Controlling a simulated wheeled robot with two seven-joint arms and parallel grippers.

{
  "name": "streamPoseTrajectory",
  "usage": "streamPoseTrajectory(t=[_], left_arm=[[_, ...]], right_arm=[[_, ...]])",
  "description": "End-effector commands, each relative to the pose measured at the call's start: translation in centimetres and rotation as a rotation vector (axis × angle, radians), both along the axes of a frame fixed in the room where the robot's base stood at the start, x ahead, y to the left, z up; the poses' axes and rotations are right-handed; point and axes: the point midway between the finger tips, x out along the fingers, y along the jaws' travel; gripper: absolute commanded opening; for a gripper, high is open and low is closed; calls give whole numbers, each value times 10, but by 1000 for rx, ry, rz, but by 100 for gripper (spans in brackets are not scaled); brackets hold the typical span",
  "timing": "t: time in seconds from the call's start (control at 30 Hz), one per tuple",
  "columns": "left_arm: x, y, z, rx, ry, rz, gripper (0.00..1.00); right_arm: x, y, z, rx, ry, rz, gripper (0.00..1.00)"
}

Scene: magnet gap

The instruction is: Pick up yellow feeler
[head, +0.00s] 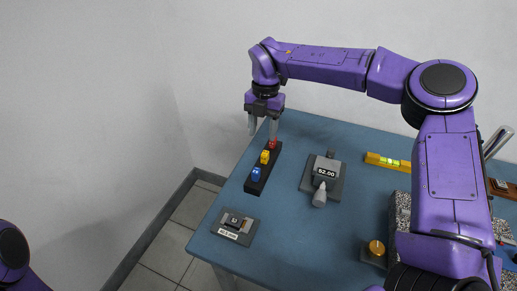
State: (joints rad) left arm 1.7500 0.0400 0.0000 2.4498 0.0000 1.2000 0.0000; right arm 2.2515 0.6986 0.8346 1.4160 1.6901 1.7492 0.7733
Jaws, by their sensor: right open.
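The yellow feeler (265,157) stands in the middle of a narrow black holder (254,188) near the table's left edge. A red feeler (273,144) is behind it at the far end, and a blue feeler (256,174) is in front of it. My right gripper (263,127) is open and empty, pointing down above the far end of the holder. One finger hangs just over the red feeler in the picture; whether they touch I cannot tell. My left gripper is out of the picture.
A small labelled block (235,225) sits at the front left edge. A yellow level (387,161) and a brass knob (376,248) are farther right. The blue table (300,240) is bare at front centre.

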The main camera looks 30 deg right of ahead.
Motion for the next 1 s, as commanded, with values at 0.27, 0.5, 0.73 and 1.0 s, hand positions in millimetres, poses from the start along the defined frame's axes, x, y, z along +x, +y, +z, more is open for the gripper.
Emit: streamPoseTrajectory(t=[0.27, 0.5, 0.73, 1.0], left_arm=[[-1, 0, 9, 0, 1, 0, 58], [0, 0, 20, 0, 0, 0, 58], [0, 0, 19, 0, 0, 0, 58], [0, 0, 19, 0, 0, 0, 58]], right_arm=[[-2, 2, -40, 1, 7, 3, 51], [-10, 0, -79, 0, 4, 0, 51], [-10, 1, -85, 1, 2, -1, 51], [-10, 1, -85, 1, 2, 0, 0]])
